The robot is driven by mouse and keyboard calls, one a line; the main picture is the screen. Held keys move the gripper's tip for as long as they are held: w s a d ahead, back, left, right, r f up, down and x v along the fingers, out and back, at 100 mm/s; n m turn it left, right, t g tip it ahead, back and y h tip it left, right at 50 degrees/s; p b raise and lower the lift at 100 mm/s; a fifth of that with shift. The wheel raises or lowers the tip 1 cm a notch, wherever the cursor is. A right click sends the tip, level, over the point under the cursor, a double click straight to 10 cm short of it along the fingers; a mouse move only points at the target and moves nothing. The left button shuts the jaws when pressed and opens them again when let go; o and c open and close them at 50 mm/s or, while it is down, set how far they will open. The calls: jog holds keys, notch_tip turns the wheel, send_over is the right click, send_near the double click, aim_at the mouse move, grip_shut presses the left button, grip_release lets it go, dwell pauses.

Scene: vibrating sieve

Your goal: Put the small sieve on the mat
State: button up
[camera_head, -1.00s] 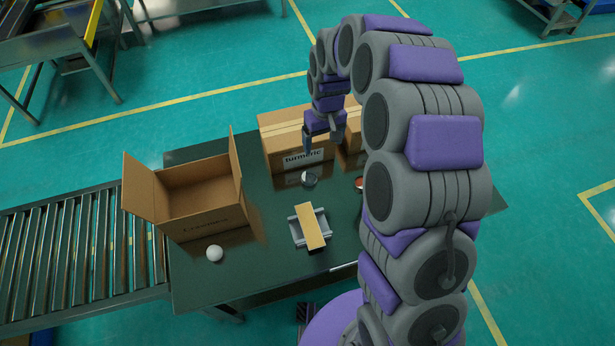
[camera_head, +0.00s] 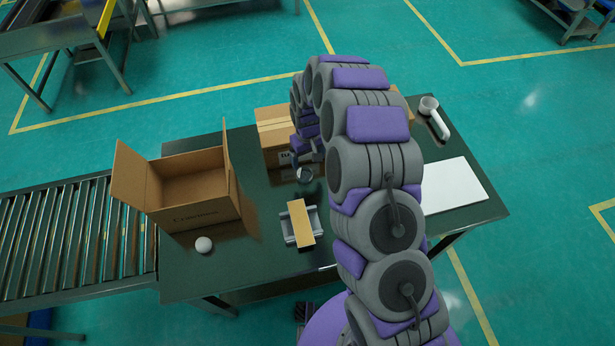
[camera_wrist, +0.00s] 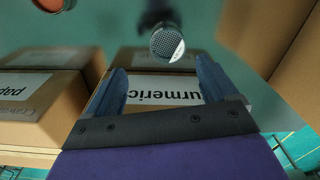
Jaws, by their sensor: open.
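An open box (camera_head: 205,216) and a white ball (camera_head: 204,245) are at the left. A tan block on a grey stand (camera_head: 301,222) is in front. A white handled item (camera_head: 430,104) lies behind the mat.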

aim_at(307, 177)
jog(key=a+f, duration=0.2)
jog(key=f, duration=0.1)
jog(key=shift+a+f+b, duration=0.25)
jog(key=shift+f+b, duration=0.05)
jog(key=shift+s+d+f+b, duration=0.1)
jog(key=shift+d+f+b, duration=0.35)
jog(key=shift+f, duration=0.6)
jog(key=shift+s+d+f+b, duration=0.1)
jog(key=shift+d+f+b, duration=0.1)
jog(key=shift+d+f, duration=0.6)
